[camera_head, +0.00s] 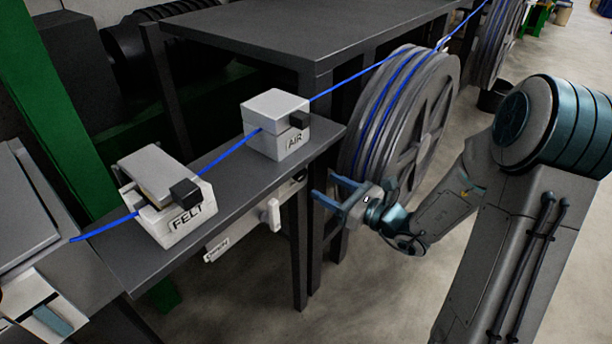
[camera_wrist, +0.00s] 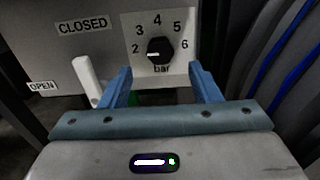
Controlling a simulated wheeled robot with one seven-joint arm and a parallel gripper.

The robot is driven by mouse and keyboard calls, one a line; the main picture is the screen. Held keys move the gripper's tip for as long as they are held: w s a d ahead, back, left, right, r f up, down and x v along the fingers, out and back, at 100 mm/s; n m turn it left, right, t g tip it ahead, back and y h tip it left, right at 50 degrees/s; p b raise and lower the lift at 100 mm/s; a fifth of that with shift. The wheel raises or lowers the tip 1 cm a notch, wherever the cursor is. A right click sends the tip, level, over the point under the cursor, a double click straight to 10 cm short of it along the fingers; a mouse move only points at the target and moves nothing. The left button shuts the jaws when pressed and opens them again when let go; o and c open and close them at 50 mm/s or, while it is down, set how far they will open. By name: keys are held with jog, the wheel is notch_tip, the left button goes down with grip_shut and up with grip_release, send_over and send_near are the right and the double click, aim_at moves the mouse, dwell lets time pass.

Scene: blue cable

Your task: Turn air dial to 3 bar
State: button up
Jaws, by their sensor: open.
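The black round air dial (camera_wrist: 159,50) sits on a pale plate marked 2 to 6 and "bar" in the wrist view. A white mark on its left side points roughly toward 2. My gripper (camera_wrist: 162,80) is open in the wrist view, its blue fingers apart below and to either side of the dial; no contact shows. In the head view my gripper (camera_head: 334,193) is open beside the right end of the grey bench. The dial's face cannot be made out in the head view.
A white lever (camera_wrist: 86,78) left of the dial stands between the labels CLOSED and OPEN. The AIR box (camera_head: 276,122) and FELT box (camera_head: 165,195) stand on the bench, with the blue cable (camera_head: 228,155) running through. A large cable reel (camera_head: 420,115) is close behind my gripper.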

aim_at(303, 175)
jog(key=x, duration=0.7)
jog(key=shift+w+a, duration=0.2)
jog(key=shift+a, duration=0.05)
jog(key=c, duration=1)
